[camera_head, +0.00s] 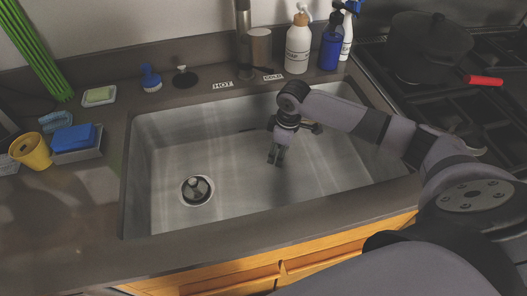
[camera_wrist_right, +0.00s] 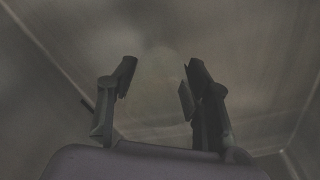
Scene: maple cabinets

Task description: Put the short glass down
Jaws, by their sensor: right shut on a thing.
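My right gripper (camera_head: 276,160) hangs down inside the sink basin (camera_head: 160,150), over its middle right part. In the right wrist view its two fingers (camera_wrist_right: 158,85) stand apart, shut on the short glass (camera_wrist_right: 156,82). The glass is see-through and shows only as a very faint pale shape between the fingers, so its outline is hard to make out. In the head view I cannot make out the glass. Whether it touches the sink floor I cannot tell. My left gripper is not in view.
A drain (camera_head: 197,190) lies at the basin's left. A yellow cup (camera_head: 31,150) and blue sponge (camera_head: 74,138) stand on the left counter. A faucet (camera_head: 243,40), soap bottle (camera_head: 298,45) and blue spray bottle (camera_head: 331,45) stand behind. A black pot (camera_head: 428,45) sits on the stove.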

